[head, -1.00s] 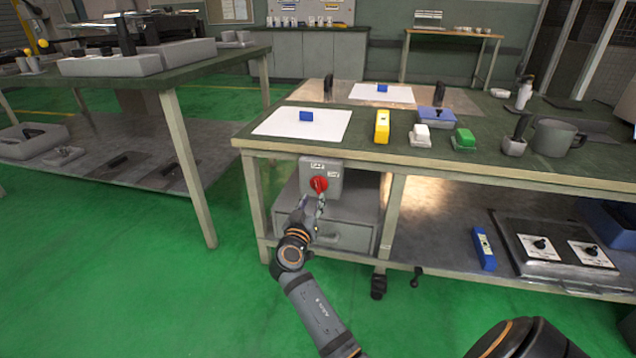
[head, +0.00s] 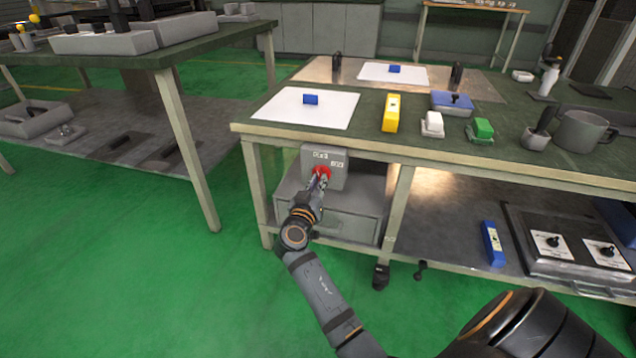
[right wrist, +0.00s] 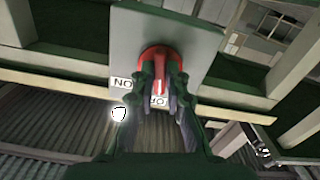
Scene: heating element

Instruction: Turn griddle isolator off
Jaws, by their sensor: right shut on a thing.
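The griddle isolator is a grey box (head: 337,172) with a red rotary knob (head: 321,171), mounted under the front edge of the right table. Small white labels sit on its face. My right gripper (head: 319,180) is at the knob, its fingers closed around it. In the right wrist view the red knob (right wrist: 160,56) shows between the fingertips of my right gripper (right wrist: 160,80). An "ON" label (right wrist: 123,85) is to the left, and another label is partly hidden behind the fingers. My left gripper is not in view.
The table (head: 370,145) holds a yellow block (head: 391,113), white paper, a green block and a pot. A grey drawer unit (head: 350,212) is under the isolator. A griddle unit (head: 560,240) sits on the lower shelf. Green floor is open to the left.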

